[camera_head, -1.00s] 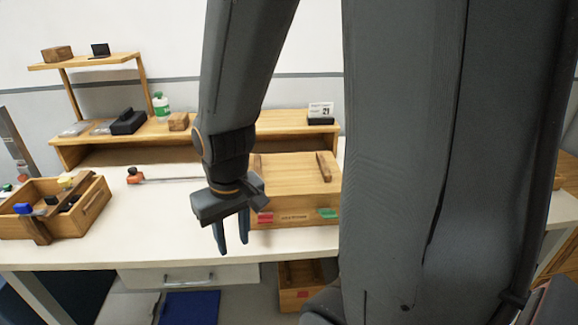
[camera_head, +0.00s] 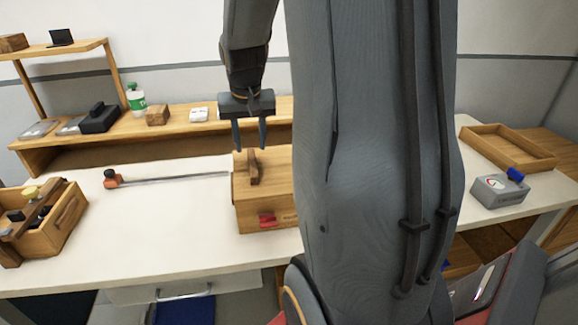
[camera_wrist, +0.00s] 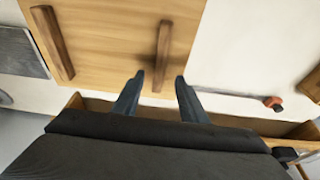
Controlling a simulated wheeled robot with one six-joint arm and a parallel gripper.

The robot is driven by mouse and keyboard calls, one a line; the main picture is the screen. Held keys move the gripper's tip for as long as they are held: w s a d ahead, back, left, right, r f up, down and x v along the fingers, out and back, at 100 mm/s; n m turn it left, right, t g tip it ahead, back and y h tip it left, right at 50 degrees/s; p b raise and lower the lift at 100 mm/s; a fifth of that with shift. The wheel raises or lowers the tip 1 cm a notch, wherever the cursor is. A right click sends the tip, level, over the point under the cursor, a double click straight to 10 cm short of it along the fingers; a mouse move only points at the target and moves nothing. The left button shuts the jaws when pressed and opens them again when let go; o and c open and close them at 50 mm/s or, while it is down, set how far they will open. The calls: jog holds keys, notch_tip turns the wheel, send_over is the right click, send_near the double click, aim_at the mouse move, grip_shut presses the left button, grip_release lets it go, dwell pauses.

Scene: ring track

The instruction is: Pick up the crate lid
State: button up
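The wooden crate (camera_head: 248,217) stands on the white table, partly hidden behind my arm in the head view. Its flat lid (camera_head: 276,176) is on top, with a raised dark wooden bar (camera_head: 254,168) near the left side. In the wrist view the lid (camera_wrist: 108,40) shows two bars, a right one (camera_wrist: 163,40) and a left one (camera_wrist: 53,44). My gripper (camera_head: 250,146) is open and empty, pointing down by the lid's far edge. In the wrist view my gripper (camera_wrist: 160,77) has its fingertips either side of the right bar's near end; contact cannot be told.
A tool box (camera_head: 68,218) stands at the left, and an orange-ended rod (camera_head: 165,180) lies left of the crate. A raised wooden shelf (camera_head: 180,130) holding a bottle (camera_head: 136,99) runs behind. An empty tray (camera_head: 512,150) and a grey device (camera_head: 497,192) are at the right.

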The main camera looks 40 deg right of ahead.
aim_at(252, 162)
notch_tip(252, 162, down, 5)
jog(key=shift+d+r+p, duration=0.1)
jog(key=shift+p, duration=0.7)
jog(key=shift+w+d+f, duration=0.1)
jog(key=shift+w+f, duration=0.1)
jog(key=shift+f, duration=0.35)
jog(key=shift+c, duration=0.4)
grip_shut()
